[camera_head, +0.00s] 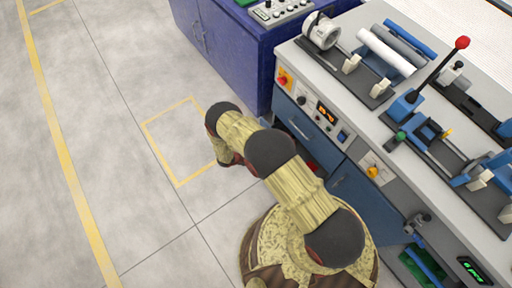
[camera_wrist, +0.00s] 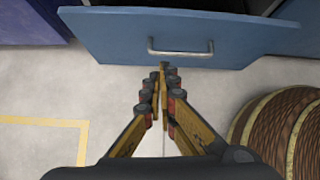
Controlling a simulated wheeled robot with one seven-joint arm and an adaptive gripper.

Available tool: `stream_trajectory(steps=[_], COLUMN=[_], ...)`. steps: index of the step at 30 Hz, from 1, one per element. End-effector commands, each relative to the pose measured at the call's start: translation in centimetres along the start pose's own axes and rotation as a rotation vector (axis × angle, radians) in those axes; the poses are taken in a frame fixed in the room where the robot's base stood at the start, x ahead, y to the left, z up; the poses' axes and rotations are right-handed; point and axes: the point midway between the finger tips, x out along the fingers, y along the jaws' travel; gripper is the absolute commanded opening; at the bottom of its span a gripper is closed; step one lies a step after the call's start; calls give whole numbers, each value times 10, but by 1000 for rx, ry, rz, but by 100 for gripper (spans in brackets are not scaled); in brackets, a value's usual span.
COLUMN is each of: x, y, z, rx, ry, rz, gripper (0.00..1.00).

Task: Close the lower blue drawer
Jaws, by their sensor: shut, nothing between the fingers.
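In the wrist view a blue drawer (camera_wrist: 110,38) with a flat front and a metal bar handle (camera_wrist: 180,47) spans the top of the picture. Its front stands out from the cabinet, so it is open. My gripper (camera_wrist: 163,68) is shut and empty, its fingertips close to the drawer front just below the handle in the picture. I cannot tell whether they touch it. In the head view my arm covers much of the lower drawer and most of my gripper. The blue front above it (camera_head: 292,112) shows with its handle.
The grey-topped workbench (camera_head: 345,105) carries pipes (camera_head: 385,52), a lever with a red knob (camera_head: 462,43) and fixtures. A purple cabinet (camera_head: 225,45) stands to the left of it. The floor on the left (camera_head: 100,130) is clear, with yellow lines.

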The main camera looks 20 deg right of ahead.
Motion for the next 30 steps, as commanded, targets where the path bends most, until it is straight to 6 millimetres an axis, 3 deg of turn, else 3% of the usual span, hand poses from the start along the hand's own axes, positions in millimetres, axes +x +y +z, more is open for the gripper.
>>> stream_trajectory(steps=[3, 8, 24, 30], x=[0, 6, 102, 120], y=[3, 3, 3, 2], z=[15, 17, 21, 42], rx=[59, 93, 93, 94], ry=[-53, -63, -60, -60], rz=[9, 9, 6, 8], gripper=[0, 0, 0, 0])
